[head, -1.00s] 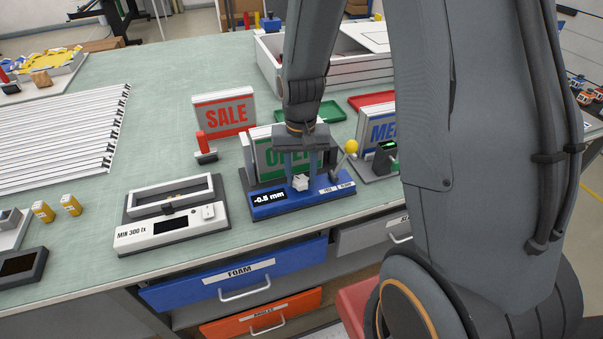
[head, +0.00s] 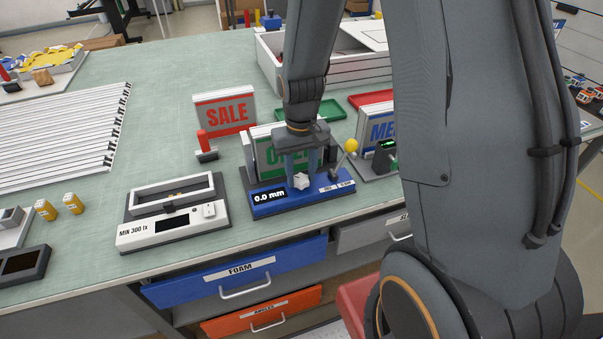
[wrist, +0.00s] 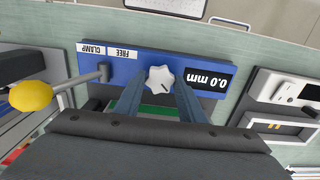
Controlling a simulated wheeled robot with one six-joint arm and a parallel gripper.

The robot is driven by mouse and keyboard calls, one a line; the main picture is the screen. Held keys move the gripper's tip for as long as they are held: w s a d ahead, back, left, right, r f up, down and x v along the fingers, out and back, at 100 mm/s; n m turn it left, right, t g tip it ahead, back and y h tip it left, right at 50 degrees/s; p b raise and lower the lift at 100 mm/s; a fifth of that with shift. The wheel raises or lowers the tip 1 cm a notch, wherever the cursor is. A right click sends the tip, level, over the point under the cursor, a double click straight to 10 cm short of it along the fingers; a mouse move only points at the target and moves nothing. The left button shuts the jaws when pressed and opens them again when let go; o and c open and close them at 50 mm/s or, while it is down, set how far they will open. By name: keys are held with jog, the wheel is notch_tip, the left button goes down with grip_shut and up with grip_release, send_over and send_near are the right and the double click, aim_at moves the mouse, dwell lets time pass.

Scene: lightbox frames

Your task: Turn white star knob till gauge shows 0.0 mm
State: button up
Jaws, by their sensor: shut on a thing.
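The white star knob (head: 301,180) sits on the front of a blue panel (head: 285,205) on the bench. My gripper (head: 302,176) comes down from above and is shut on the knob. In the wrist view the knob (wrist: 159,79) shows between the two blue-grey fingers of my gripper (wrist: 160,90), with a dark mark on its face. The gauge (head: 269,196) beside the knob reads 0.0 mm; the same reading shows upside down in the wrist view (wrist: 208,79). A green sign (head: 268,158) stands in the fixture behind the panel, partly hidden by my gripper.
A lever with a yellow ball (head: 351,146) stands right of the knob, near the FREE and CLAMP labels (wrist: 108,51). A white light-meter box (head: 172,229) is to the left. A red SALE sign (head: 226,112) stands behind. The bench at left front is partly clear.

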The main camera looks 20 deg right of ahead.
aim_at(301, 179)
jog(key=o, duration=1)
jog(key=shift+o, duration=0.2)
jog(key=shift+r, duration=0.15)
jog(key=shift+r+b, duration=1)
jog(key=shift+r, duration=2.8)
jog(key=s+f+t+b, duration=0.1)
jog(key=s+f+b, duration=0.2)
jog(key=s, duration=0.5)
jog(key=shift+s+f+b, duration=0.3)
jog(key=shift+f+b, duration=0.05)
jog(key=shift+b, duration=0.25)
